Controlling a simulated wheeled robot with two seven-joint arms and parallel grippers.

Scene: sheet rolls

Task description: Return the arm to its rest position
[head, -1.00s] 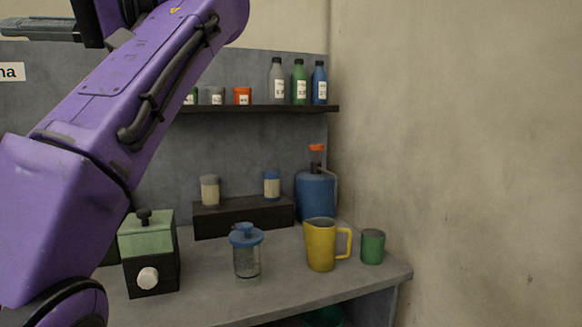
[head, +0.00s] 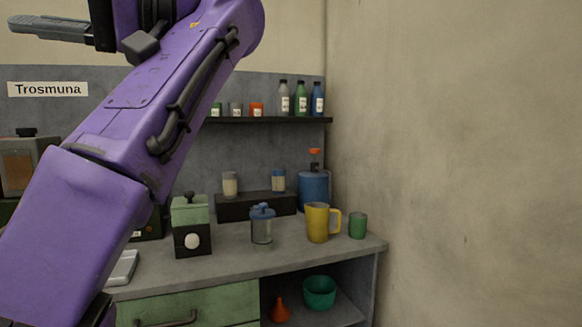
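My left arm (head: 125,175), purple, comes in from the lower left and rises bent up across the left of the head view. My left gripper (head: 45,28) is at the upper left with its grey fingers pointing left, high in front of the wall. It is seen from the side, so the gap between the fingers cannot be judged. No object shows at the fingers. My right gripper is out of view.
A counter (head: 285,256) holds a green-and-black grinder (head: 191,227), a blue-lidded jar (head: 262,225), a yellow jug (head: 316,223) and a green cup (head: 357,225). A wall shelf (head: 265,120) holds bottles and small jars. A bare wall (head: 450,160) fills the right.

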